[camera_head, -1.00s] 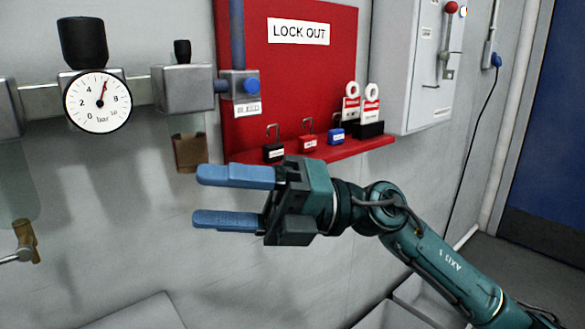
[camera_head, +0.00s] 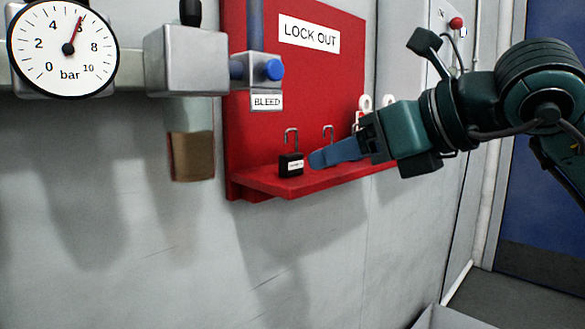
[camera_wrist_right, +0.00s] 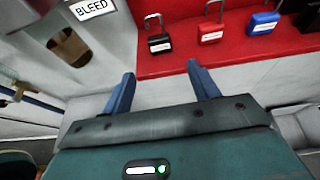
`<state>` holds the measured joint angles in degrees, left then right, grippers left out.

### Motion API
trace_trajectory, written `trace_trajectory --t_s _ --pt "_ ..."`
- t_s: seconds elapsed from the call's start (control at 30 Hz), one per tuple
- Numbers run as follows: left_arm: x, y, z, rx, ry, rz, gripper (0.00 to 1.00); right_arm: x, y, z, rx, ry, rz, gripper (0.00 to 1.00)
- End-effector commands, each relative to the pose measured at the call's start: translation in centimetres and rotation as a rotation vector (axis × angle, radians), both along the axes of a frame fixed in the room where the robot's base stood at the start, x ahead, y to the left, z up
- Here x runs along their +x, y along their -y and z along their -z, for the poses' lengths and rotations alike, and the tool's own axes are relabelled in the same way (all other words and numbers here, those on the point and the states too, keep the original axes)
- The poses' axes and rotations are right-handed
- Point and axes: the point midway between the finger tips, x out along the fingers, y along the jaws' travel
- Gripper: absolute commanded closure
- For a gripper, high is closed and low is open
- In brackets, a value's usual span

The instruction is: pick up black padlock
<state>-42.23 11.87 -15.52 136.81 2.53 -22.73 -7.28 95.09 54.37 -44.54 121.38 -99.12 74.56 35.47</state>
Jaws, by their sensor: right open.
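The black padlock (camera_head: 291,165) stands upright on the red shelf, its shackle up and a white label on its front. It also shows in the right wrist view (camera_wrist_right: 159,44), beyond and between the fingertips. My right gripper (camera_head: 318,160) comes in from the right, its blue fingers pointing left, just right of the padlock in the head view. In the right wrist view the two fingers (camera_wrist_right: 160,72) are spread apart with nothing between them, short of the padlock. The fingers hide much of the red padlock in the head view. My left gripper is not in view.
The red lock-out board's shelf (camera_head: 270,185) carries a red padlock (camera_wrist_right: 210,32) and a blue padlock (camera_wrist_right: 263,22) to the right of the black one. A bleed valve with a blue knob (camera_head: 273,69) and a gauge (camera_head: 62,48) are on the left. White tags (camera_head: 365,103) stand behind my gripper.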

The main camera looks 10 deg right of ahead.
Motion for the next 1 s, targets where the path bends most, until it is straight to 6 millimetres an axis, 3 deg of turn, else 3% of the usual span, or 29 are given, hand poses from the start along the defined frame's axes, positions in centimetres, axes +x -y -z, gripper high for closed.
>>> trace_trajectory --t_s 0.1,0.37,0.6,0.93,1.0 --pt "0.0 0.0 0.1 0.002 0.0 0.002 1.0 1.5 -1.1 0.8 0.001 -0.003 -0.002 0.4" --pt "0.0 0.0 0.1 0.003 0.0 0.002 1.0 3.1 -2.2 1.3 0.002 -0.001 -0.002 0.4" --pt "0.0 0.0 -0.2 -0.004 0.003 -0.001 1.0 6.1 -4.0 2.0 0.002 -0.003 -0.003 0.4" --pt "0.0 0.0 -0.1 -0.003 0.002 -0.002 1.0 6.8 -4.5 2.4 0.002 -0.001 -0.003 0.4" --pt "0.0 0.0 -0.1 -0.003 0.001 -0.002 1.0 6.8 -4.5 2.4 0.002 -0.001 -0.003 0.44"
